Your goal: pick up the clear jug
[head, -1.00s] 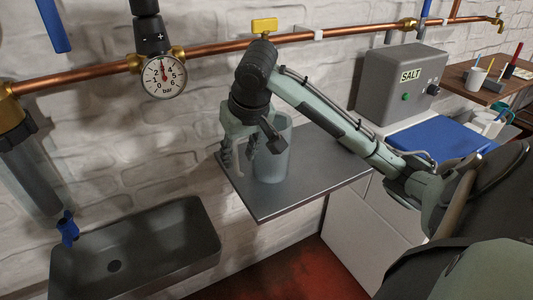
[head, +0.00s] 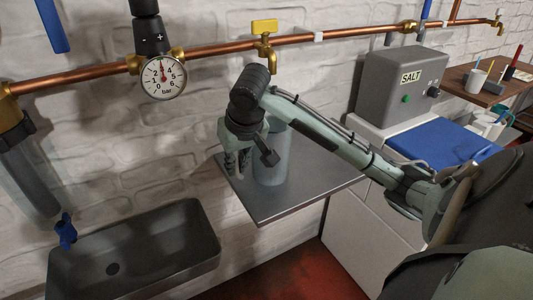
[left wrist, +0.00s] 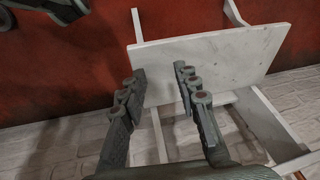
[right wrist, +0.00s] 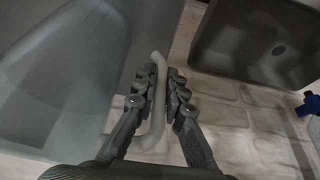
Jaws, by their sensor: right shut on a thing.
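The clear jug (head: 273,160) stands upright on the grey metal shelf (head: 305,190) below the yellow-handled tap, partly hidden behind my right arm. My right gripper (head: 238,166) is at the jug's left side. In the right wrist view the jug (right wrist: 55,85) fills the left side, and its pale handle (right wrist: 157,105) runs between the fingers. The right gripper (right wrist: 165,85) is shut on this handle. My left gripper (left wrist: 160,85) shows in the left wrist view with its fingers apart and nothing between them.
A dark sink (head: 135,250) is to the left of the shelf. A tap with a yellow handle (head: 264,35) hangs from the copper pipe (head: 220,50) above the jug. A grey SALT box (head: 400,85) and a blue lid (head: 440,142) are to the right. A white table (left wrist: 205,65) is below the left gripper.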

